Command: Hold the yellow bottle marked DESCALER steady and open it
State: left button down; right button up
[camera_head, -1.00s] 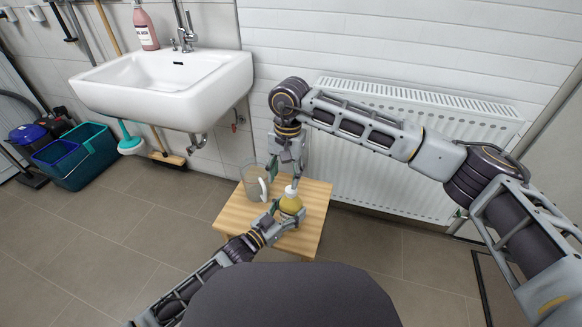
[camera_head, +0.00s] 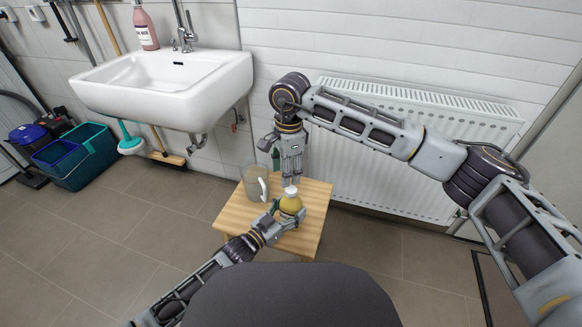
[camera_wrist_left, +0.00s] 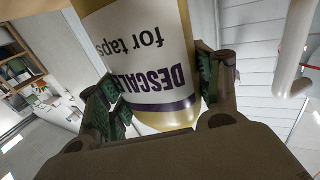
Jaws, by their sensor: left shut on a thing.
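The yellow bottle (camera_head: 291,205) stands on a small wooden table, with its white cap (camera_head: 291,190) on top. Its label, reading DESCALER and "for taps", fills the middle of the left wrist view (camera_wrist_left: 150,60), upside down there. My left gripper (camera_head: 277,211) is shut on the bottle's body, with a finger on each side of it in the left wrist view. My right gripper (camera_head: 291,172) points down just above the cap. A small gap seems to lie between its fingertips and the cap. Whether its fingers are apart is too small to tell.
A clear jug (camera_head: 255,183) with a pale handle stands on the table (camera_head: 236,212) close to the left of the bottle. A radiator (camera_head: 385,165) is behind, and a white sink (camera_head: 165,85) hangs at upper left. Floor around the table is clear.

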jog(key=m, duration=0.4)
jog(key=shift+w+d+r+m, duration=0.1)
jog(key=shift+d+r+m, duration=0.05)
jog(key=shift+m, duration=0.25)
jog(key=m, duration=0.3)
jog(key=shift+w+d+m, duration=0.1)
jog(key=shift+m, duration=0.3)
jog(key=m, duration=0.4)
jog(key=shift+d+r+m, duration=0.1)
jog(key=shift+m, duration=0.2)
jog(key=m, duration=0.4)
jog(key=shift+w+d+m, duration=0.1)
jog(key=shift+m, duration=0.3)
jog(key=m, duration=0.3)
jog(key=shift+d+m, duration=0.1)
jog(key=shift+m, duration=0.3)
jog(key=m, duration=0.4)
jog(key=shift+d+m+h, duration=0.1)
jog(key=shift+m+h, duration=0.2)
jog(key=shift+m, duration=0.1)
jog(key=m, duration=0.4)
jog(key=shift+m, duration=0.3)
jog(key=m, duration=0.4)
